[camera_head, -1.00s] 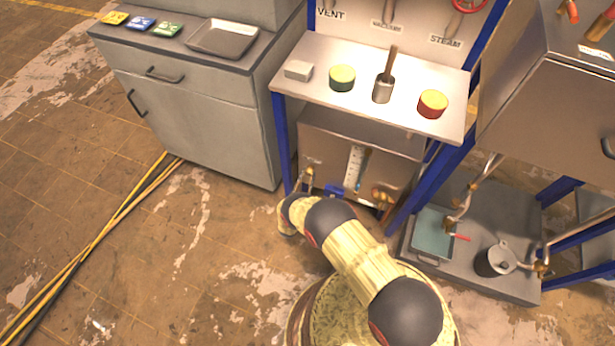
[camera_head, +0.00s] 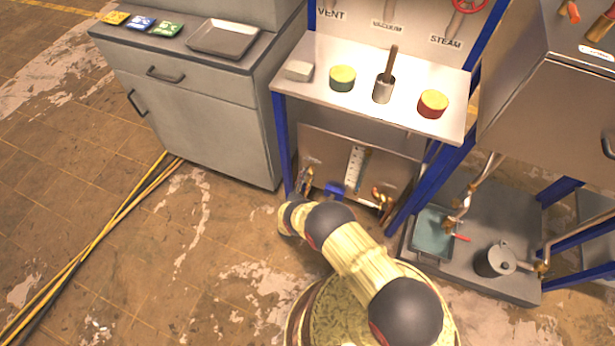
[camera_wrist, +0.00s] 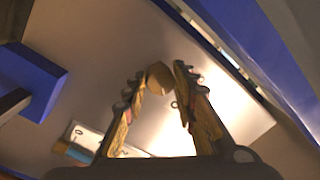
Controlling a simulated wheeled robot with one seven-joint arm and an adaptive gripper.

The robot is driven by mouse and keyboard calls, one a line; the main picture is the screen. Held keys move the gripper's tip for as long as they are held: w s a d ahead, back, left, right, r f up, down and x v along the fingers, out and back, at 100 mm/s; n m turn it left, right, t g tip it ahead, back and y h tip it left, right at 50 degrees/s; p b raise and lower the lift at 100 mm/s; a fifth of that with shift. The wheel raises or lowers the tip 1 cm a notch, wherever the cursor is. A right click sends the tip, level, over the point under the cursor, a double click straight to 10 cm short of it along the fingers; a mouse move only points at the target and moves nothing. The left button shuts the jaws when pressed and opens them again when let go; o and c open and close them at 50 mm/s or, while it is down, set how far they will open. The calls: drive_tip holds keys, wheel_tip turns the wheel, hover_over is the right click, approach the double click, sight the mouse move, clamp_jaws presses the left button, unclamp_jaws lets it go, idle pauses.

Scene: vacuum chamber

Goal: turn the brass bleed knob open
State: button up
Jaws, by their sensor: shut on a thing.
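The brass bleed knob (camera_wrist: 158,78) shows in the wrist view as a small tan-gold piece, partly covered by the fingers. My gripper (camera_wrist: 165,72) has its two toothed fingers around it, shut on it. The knob stands before a pale metal panel (camera_wrist: 225,105). In the head view this panel (camera_head: 328,150) is under the bench, and my arm reaches toward its lower left. The knob and the fingertips are too small there to tell apart. How far the knob is turned cannot be told.
A white scale gauge (camera_head: 355,168) and a blue block (camera_head: 334,190) are on the panel. Blue bench legs (camera_head: 280,145) flank it. Brass fittings (camera_head: 382,200) sit at its lower right. A grey cabinet (camera_head: 195,110) stands left. Open floor (camera_head: 190,270) lies front left.

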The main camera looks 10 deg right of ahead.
drive_tip(key=m+h, duration=0.1)
drive_tip(key=m, duration=1)
drive_tip(key=shift+m, duration=0.3)
idle(0.3)
drive_tip(key=o, duration=1.2)
drive_tip(key=shift+c, duration=0.2)
drive_tip(key=shift+a, duration=0.1)
drive_tip(key=r+v, duration=0.1)
drive_tip(key=v, duration=1.1)
drive_tip(key=shift+f, duration=0.4)
